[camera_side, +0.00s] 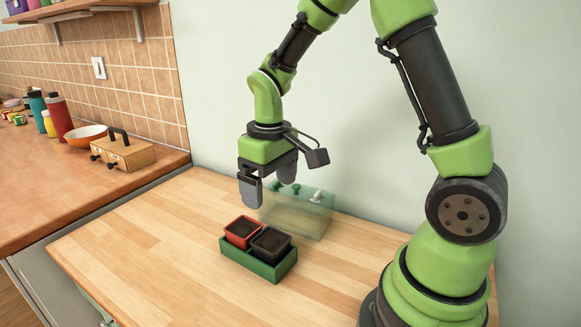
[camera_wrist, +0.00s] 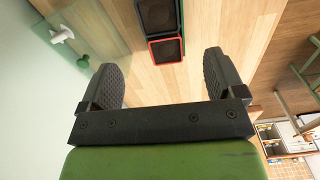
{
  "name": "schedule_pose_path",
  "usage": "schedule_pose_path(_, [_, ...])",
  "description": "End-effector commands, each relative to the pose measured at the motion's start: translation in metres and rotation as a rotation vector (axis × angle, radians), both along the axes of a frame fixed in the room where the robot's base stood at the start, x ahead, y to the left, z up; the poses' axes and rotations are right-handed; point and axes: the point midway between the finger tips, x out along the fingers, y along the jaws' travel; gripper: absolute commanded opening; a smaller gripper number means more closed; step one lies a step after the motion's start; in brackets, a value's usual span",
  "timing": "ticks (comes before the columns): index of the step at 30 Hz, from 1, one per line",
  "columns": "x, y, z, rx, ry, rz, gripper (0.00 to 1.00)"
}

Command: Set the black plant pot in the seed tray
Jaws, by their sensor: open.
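The black plant pot (camera_side: 271,244), filled with dark soil, sits in the green seed tray (camera_side: 262,272), in its right half. A red pot (camera_side: 242,231) with soil sits beside it in the left half. In the wrist view the black pot (camera_wrist: 158,14) shows at the top, cut by the frame edge, with the red pot (camera_wrist: 166,51) below it. My gripper (camera_side: 268,185) is open and empty, above and behind the tray, apart from both pots. Its spread fingers (camera_wrist: 168,80) have only bare wood between them in the wrist view.
A clear greenish box (camera_side: 305,217) with small knobs on top stands behind the tray, near the wall and close to my gripper. The wooden table is free at left and front. A counter at left holds a wooden box (camera_side: 124,152), an orange bowl (camera_side: 86,134) and bottles.

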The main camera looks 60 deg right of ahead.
Motion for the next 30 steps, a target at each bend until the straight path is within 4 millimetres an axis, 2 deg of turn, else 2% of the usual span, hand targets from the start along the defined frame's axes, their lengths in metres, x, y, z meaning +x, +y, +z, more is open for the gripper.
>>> schedule_pose_path(5, [-0.020,0.015,0.054,0.025,-0.142,-0.067,0.88])
schedule_pose_path(9, [-0.050,0.031,0.096,0.073,-0.278,-0.136,0.88])
schedule_pose_path(13, [-0.084,0.044,0.122,0.134,-0.395,-0.192,0.88])
schedule_pose_path(18, [-0.119,0.056,0.137,0.211,-0.512,-0.243,0.88])
schedule_pose_path(21, [-0.131,0.060,0.140,0.244,-0.550,-0.261,0.88])
schedule_pose_path(30, [-0.139,0.062,0.141,0.265,-0.573,-0.273,0.88])
